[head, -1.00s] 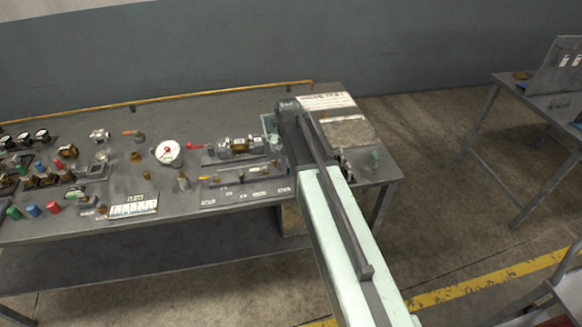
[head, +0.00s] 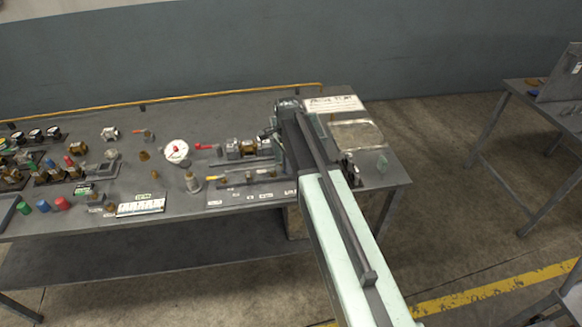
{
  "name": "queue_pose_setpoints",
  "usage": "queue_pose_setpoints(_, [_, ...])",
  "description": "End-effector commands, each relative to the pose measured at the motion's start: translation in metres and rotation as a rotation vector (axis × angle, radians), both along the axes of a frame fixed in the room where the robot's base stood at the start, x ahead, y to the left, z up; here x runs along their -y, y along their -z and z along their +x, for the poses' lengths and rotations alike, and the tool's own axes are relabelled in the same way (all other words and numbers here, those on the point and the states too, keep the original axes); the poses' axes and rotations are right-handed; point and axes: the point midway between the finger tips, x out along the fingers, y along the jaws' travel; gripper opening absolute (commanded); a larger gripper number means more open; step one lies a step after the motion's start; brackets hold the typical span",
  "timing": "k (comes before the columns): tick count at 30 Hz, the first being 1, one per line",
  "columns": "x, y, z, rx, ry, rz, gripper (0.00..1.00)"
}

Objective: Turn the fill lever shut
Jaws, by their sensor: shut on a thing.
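My arm reaches from the lower right over the grey bench (head: 240,100). My gripper (head: 268,134) is at the right end of the brass and steel valve assembly (head: 240,149), partly hidden by my wrist. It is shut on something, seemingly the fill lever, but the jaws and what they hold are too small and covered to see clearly. A red-handled lever (head: 205,146) shows at the assembly's left end. A yellow-handled lever (head: 214,178) is on the labelled plate (head: 245,194) in front. Which label names the fill lever cannot be read.
A white round gauge (head: 177,151), a brass post fitting (head: 193,183) and a white scale plate (head: 140,206) stand to the left. A sign (head: 333,104) and a tray (head: 357,136) lie right of my arm. A second table (head: 510,88) stands at far right, with clear floor between.

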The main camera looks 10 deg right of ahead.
Motion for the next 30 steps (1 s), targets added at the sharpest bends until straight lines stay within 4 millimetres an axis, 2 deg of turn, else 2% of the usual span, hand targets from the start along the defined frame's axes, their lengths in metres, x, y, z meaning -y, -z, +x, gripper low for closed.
queue_pose_setpoints(12, [-0.002,0.000,0.011,0.001,0.263,-0.001,0.00])
queue_pose_setpoints(30, [-0.002,0.000,0.014,0.001,0.341,-0.001,0.00])
